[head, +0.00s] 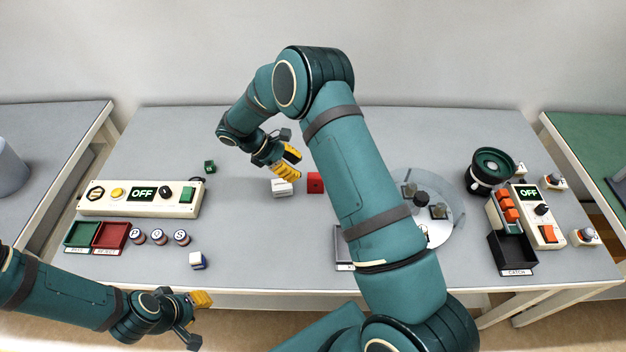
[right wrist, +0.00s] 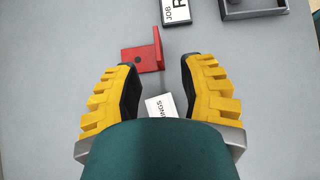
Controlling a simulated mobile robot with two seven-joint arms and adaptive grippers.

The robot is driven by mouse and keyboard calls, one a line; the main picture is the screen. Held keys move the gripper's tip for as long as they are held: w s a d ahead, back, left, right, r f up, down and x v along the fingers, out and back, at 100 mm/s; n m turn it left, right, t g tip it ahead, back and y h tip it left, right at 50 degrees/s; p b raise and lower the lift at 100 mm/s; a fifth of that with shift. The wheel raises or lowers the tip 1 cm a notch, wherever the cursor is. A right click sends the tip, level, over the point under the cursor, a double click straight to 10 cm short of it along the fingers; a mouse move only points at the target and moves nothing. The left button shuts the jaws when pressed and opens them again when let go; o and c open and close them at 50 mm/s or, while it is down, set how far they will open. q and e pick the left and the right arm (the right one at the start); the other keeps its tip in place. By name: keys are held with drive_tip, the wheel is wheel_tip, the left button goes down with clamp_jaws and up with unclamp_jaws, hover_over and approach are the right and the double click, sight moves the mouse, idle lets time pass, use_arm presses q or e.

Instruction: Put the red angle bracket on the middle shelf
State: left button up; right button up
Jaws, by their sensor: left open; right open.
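The red angle bracket (head: 315,183) lies on the grey table, partly hidden by my right arm in the head view. In the right wrist view the bracket (right wrist: 143,58) shows a flat plate with a dark hole and an upright flange. My right gripper (head: 289,163) is above the table, near the bracket. In the right wrist view its fingers (right wrist: 160,66) are apart and empty, with the bracket just beyond the tips, toward the left finger. My left gripper (head: 196,318) is open and empty at the table's front edge. No shelf is recognisable in either view.
A white labelled box (head: 281,189) sits close beside the bracket. A round disc (head: 452,212) and bowl feeder (head: 490,172) are to the right.

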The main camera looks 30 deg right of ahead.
sight(313, 179)
drive_tip(key=x, duration=0.6)
drive_tip(key=shift+w, duration=0.1)
drive_tip(key=x, duration=0.4)
drive_tip(key=shift+d+f, duration=0.2)
drive_tip(key=shift+f, duration=0.15)
clamp_jaws()
